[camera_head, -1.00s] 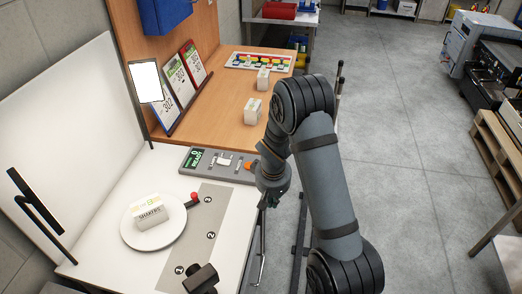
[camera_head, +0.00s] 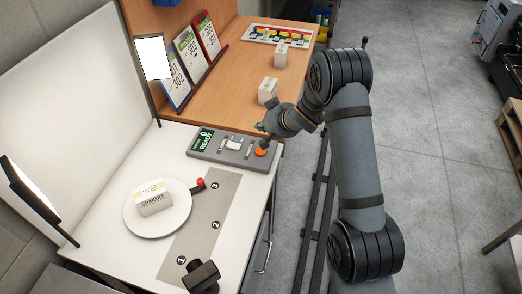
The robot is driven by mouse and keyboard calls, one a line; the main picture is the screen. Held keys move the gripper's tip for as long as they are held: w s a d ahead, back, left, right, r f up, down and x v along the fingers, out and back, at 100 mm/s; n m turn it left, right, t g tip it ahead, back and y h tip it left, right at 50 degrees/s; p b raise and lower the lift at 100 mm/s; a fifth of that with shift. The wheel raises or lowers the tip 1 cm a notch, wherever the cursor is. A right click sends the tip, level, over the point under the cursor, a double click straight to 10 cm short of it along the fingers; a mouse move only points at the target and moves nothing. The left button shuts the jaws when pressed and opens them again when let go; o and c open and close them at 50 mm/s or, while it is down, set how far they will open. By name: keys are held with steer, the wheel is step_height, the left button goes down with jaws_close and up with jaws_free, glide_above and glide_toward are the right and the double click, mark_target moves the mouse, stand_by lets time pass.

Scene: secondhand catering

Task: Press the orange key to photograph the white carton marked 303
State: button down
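A white carton (camera_head: 153,200) reading "SHAKERS" sits on the round white turntable (camera_head: 134,226); I cannot read 303 on it. The orange key (camera_head: 261,152) is at the right end of a grey control panel (camera_head: 196,155), whose green display reads "0 READY". My gripper (camera_head: 265,139) points down just above the orange key. It is small and dark here, so I cannot tell whether its fingers are open or whether it touches the key. Two more white cartons (camera_head: 267,91) (camera_head: 281,54) stand on the wooden bench.
A red-knobbed lever (camera_head: 199,183) sticks out beside the turntable. A grey strip (camera_head: 228,192) carries numbered marks. A camera-like black device (camera_head: 201,277) stands at the front. Cards (camera_head: 187,57), two showing 302, lean on the bench (camera_head: 232,85). Lamp panels (camera_head: 153,58) (camera_head: 30,187) flank the turntable.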

mark_target(261, 152)
steer(key=shift+s, duration=0.1)
step_height(261, 152, down, 9)
steer(key=b, duration=0.8)
steer(key=shift+r, duration=0.15)
stand_by(1.1)
steer(key=shift+f+b, duration=0.45)
steer(key=shift+f+b, duration=0.3)
steer(key=shift+f, duration=0.1)
stand_by(0.8)
steer(key=shift+r, duration=0.1)
steer(key=shift+r+p, duration=0.75)
